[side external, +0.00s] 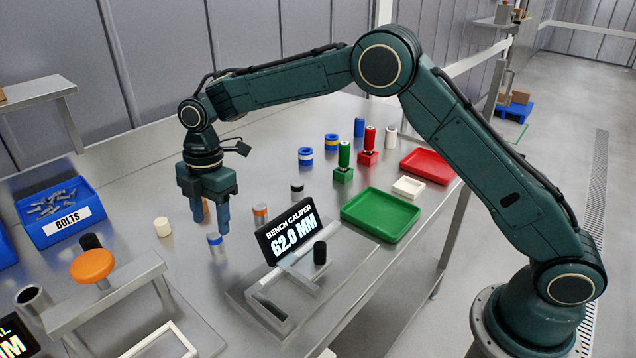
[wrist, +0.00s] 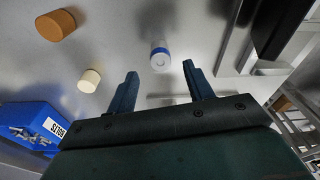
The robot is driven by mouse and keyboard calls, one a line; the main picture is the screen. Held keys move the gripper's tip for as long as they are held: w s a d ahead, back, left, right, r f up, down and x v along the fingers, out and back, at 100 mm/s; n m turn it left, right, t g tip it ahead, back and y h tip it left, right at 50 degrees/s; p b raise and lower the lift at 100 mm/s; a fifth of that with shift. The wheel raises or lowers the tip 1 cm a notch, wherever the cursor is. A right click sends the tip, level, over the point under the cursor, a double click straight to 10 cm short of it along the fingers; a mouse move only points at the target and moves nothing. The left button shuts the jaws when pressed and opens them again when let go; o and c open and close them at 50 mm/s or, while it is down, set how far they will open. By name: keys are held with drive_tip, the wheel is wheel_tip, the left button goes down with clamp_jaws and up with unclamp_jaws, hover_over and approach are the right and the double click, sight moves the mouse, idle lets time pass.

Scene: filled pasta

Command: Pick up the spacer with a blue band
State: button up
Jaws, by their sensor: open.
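The spacer with a blue band (side external: 214,243) is a short pale grey cylinder standing upright on the metal bench. In the side view it shows just below my gripper's fingertips. In the wrist view the spacer (wrist: 160,55) lies within the gap between the fingers, just past their tips, with clear space on both sides. My gripper (side external: 211,225) points down and is open and empty; its two fingers (wrist: 159,69) are spread in the wrist view. Whether the tips are level with the spacer's top is hard to tell.
A cream cylinder (side external: 163,227) and a blue bolts bin (side external: 60,232) are to the left. An orange-banded spacer (side external: 260,213) and the caliper display (side external: 291,236) are to the right. An orange knob (side external: 92,265) stands front left. A green tray (side external: 381,215) lies further right.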

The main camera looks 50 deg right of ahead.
sight(214, 234)
drive_tip(key=shift+s+a+f, duration=0.1)
drive_tip(key=shift+a+f, duration=0.05)
drive_tip(key=shift+f, duration=2.45)
drive_tip(key=c, duration=1.1)
drive_tip(key=shift+r, duration=0.1)
drive_tip(key=shift+r, duration=4.95)
drive_tip(key=shift+s, duration=0.15)
